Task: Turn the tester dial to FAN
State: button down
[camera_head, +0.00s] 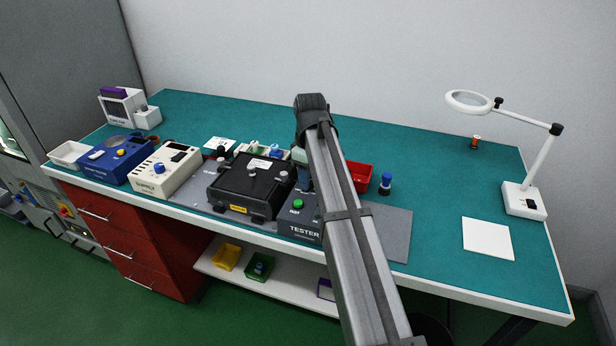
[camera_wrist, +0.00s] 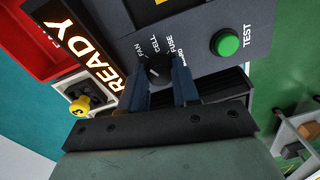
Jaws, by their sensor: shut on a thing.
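The tester (camera_head: 297,228) is a dark box at the front edge of the bench, partly hidden behind my arm in the head view. In the wrist view its panel (camera_wrist: 195,22) carries a dial (camera_wrist: 155,72) with the labels FAN, CELL and FUSE around it. My gripper (camera_wrist: 163,84) has its two blue-grey fingers shut on the dial, one on each side. The fingers cover much of the dial, and I cannot tell for sure which label its mark points at. A lit READY display (camera_wrist: 90,50) is beside the dial.
A green TEST button (camera_wrist: 226,42) is close to the right finger. A black case (camera_head: 250,187) stands left of the tester. A red bin (camera_head: 361,176) and a blue-topped object (camera_head: 385,183) stand behind it. The bench's right side is mostly clear around a white sheet (camera_head: 487,238).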

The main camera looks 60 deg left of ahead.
jog(key=c, duration=0.8)
grip_release()
jog(key=shift+r, duration=0.1)
jog(key=r, duration=1.3)
jog(key=shift+w+a+r, duration=0.15)
jog(key=shift+w+r, duration=0.1)
jog(key=shift+r, duration=0.1)
jog(key=shift+w, duration=0.1)
